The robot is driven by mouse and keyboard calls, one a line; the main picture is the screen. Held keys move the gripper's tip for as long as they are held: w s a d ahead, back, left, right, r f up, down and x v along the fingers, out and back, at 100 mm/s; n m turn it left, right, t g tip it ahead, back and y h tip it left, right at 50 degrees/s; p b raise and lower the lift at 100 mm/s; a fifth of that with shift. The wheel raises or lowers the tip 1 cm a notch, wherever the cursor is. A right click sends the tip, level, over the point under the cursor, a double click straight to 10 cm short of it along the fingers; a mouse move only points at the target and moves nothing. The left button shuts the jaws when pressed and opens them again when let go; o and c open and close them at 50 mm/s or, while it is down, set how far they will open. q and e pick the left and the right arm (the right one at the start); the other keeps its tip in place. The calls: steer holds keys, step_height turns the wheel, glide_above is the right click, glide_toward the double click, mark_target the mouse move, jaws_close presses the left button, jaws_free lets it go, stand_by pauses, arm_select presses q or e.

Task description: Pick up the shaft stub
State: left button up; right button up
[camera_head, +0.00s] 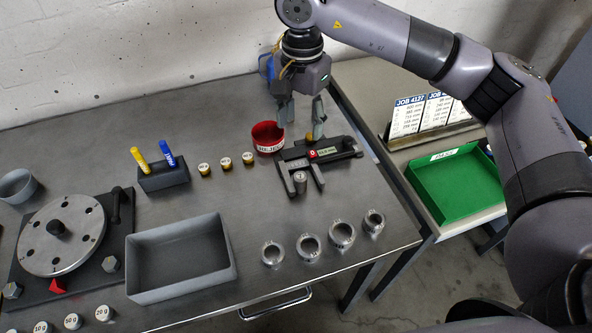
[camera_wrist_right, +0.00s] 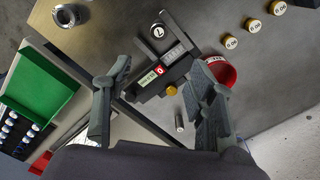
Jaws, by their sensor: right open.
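The shaft stub (camera_head: 299,182), a short grey metal cylinder, stands upright between the jaws of the dark caliper (camera_head: 332,151). Its pale, marked top shows in the right wrist view (camera_wrist_right: 158,31). My right gripper (camera_head: 302,112) is open and empty, above the table behind the caliper. In the right wrist view, its fingers (camera_wrist_right: 156,78) are spread apart on either side of the caliper body (camera_wrist_right: 160,72), with the stub beyond the fingertips. My left gripper is not in view.
A red cup (camera_head: 267,138) stands close behind the caliper. Several metal rings (camera_head: 341,234), a grey tray (camera_head: 180,260) and brass weights (camera_head: 226,164) are nearby. A green tray (camera_head: 456,184) is at right.

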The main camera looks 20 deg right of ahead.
steer(key=p, duration=0.2)
glide_above(300, 176)
step_height(300, 176, down, 7)
step_height(300, 176, down, 3)
steer(key=shift+d+r, duration=0.1)
steer(key=shift+s+f+p, duration=0.1)
steer(key=shift+f+p, duration=0.4)
steer(key=shift+f, duration=0.4)
step_height(300, 176, down, 4)
steer(key=shift+r+p, duration=0.15)
steer(key=shift+p, duration=0.65)
steer(key=shift+f, duration=0.35)
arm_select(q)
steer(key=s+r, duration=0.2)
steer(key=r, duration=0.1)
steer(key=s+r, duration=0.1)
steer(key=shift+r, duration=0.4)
arm_select(e)
steer(key=shift+f, duration=0.15)
steer(key=shift+c, duration=0.6)
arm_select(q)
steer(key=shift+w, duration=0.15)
arm_select(e)
jaws_close()
